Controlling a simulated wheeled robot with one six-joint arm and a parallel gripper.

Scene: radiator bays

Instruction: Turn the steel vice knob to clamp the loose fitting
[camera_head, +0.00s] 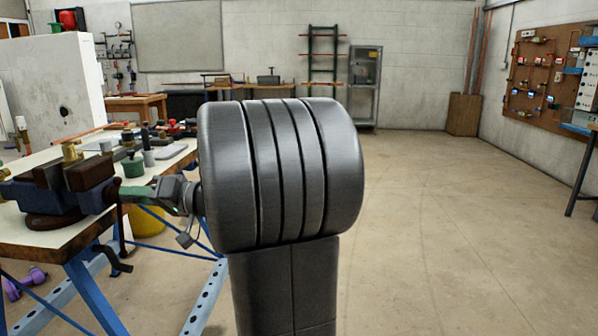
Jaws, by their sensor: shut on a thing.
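A blue vice (50,195) with dark jaws is on the left part of the workbench. A brass fitting (71,152) stands upright at its jaws; whether it is clamped I cannot tell. My gripper (128,195), with greenish fingers, reaches in from the right to the vice's right end. It is shut on the vice knob there, which is mostly hidden by the fingers. A dark brown bar (121,240) hangs down just beside the fingers. My own large dark arm link covers the middle of the picture and hides part of the bench.
The workbench (45,235) has a pale top and blue legs. Small tools, a green pot (133,167) and bottles stand behind the vice. A yellow bucket (150,222) is beneath. The floor to the right is open. A pegboard (550,75) hangs on the right wall.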

